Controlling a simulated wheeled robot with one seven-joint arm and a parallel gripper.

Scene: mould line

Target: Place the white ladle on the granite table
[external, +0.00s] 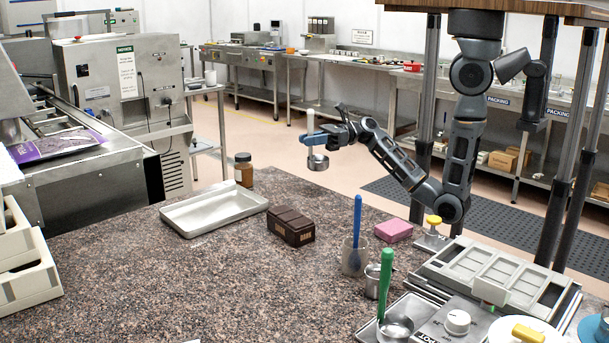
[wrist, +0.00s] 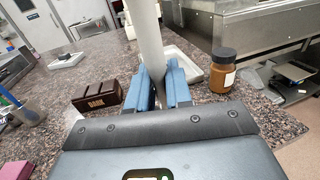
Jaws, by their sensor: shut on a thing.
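My gripper (external: 314,139) is at the far side of the granite table (external: 180,270), raised above its top near the far edge. Its blue fingers (wrist: 158,88) are shut on the white handle of the white ladle (wrist: 146,35). In the external view the ladle's handle (external: 311,120) stands upright above the fingers and its metal bowl (external: 318,162) hangs below them. The ladle's bowl is hidden in the wrist view. The ladle is apart from the table.
The front left and middle of the table are clear.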

